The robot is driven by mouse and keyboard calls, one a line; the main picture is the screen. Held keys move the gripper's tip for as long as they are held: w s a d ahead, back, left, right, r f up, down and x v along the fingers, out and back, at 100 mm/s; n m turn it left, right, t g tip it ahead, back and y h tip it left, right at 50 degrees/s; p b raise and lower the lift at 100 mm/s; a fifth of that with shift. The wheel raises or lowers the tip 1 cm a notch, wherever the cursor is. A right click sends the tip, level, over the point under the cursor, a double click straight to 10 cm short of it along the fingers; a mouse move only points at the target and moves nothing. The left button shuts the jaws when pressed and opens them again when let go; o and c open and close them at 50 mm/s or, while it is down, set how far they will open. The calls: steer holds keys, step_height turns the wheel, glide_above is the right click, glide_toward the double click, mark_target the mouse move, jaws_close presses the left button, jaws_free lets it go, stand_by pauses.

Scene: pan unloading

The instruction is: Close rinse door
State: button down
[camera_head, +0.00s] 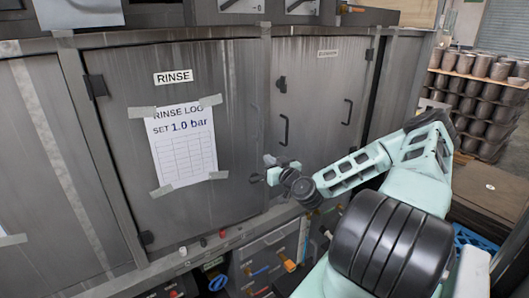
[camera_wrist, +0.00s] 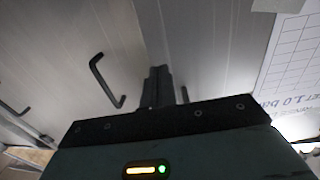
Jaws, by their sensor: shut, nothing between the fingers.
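The rinse door (camera_head: 120,120) is a grey, streaked metal panel with a RINSE label and a taped paper log sheet (camera_head: 184,146). Its hinges show along its left side. It looks about flush with its frame; I cannot tell whether a small gap remains. My gripper (camera_head: 264,172) is shut and empty at the door's lower right edge, close to the panel; contact is unclear. In the wrist view my shut fingers (camera_wrist: 158,82) point at the grey metal, with the log sheet (camera_wrist: 292,70) at the right.
To the right is another grey door (camera_head: 318,85) with a dark bar handle (camera_head: 284,130), which also shows in the wrist view (camera_wrist: 104,78). Below are coloured valves and a blue handwheel (camera_head: 218,282). Stacked pots (camera_head: 480,105) stand at the far right.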

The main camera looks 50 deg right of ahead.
mark_target(260, 152)
steer(key=shift+p+x, duration=0.65)
steer(key=shift+x, duration=1.2)
